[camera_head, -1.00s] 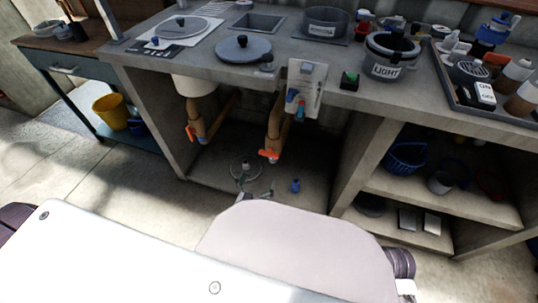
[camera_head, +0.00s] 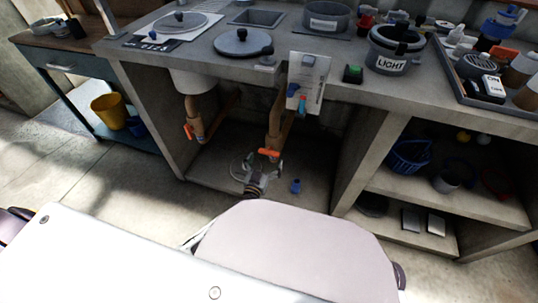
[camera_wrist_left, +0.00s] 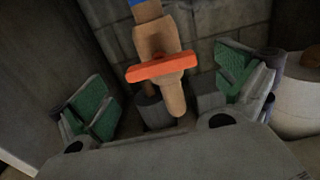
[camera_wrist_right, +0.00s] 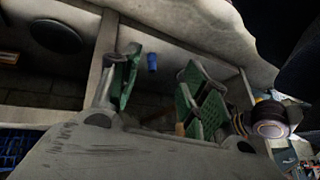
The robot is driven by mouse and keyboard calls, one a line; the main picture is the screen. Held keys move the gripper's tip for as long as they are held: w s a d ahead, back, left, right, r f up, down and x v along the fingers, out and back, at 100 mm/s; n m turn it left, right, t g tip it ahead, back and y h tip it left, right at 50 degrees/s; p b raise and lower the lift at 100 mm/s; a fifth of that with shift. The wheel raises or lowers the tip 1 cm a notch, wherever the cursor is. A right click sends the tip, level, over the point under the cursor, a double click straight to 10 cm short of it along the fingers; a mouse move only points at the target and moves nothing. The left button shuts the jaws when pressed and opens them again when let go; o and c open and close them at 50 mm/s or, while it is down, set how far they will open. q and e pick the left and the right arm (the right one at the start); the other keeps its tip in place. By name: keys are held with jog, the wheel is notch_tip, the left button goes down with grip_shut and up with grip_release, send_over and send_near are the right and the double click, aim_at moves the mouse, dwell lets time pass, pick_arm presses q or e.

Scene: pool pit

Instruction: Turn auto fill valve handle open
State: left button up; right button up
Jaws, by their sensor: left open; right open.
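An orange valve handle (camera_head: 268,153) sits crosswise on a tan pipe (camera_head: 274,125) under the counter. My left gripper (camera_head: 264,167) is right below it. In the left wrist view the orange handle (camera_wrist_left: 162,67) and its pipe end lie between the spread green-padded fingers of the left gripper (camera_wrist_left: 165,92), with space on both sides. A second orange handle (camera_head: 189,131) is on the pipe to the left. I cannot read which valve is the auto fill one. My right gripper (camera_wrist_right: 160,92) is open and empty in the right wrist view; I cannot make it out in the head view.
A white labelled panel (camera_head: 309,82) hangs just right of the pipe. A small blue item (camera_head: 295,186) stands on the floor of the bay. A concrete divider (camera_head: 362,160) and shelves with a blue basket (camera_head: 408,157) are to the right. The counter overhangs the bay.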

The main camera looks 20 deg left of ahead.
aim_at(268, 154)
pick_arm(q)
jog(key=shift+w+d+b, duration=0.1)
jog(key=shift+w+b, duration=0.6)
jog(key=shift+w, duration=1.5)
pick_arm(e)
jog(key=shift+s+a+f, duration=0.1)
jog(key=shift+a+f, duration=0.05)
jog(key=shift+f, duration=0.8)
jog(key=shift+a+f, duration=0.15)
jog(key=shift+f, duration=0.75)
pick_arm(q)
jog(key=c, duration=1)
pick_arm(e)
jog(key=shift+r, duration=0.15)
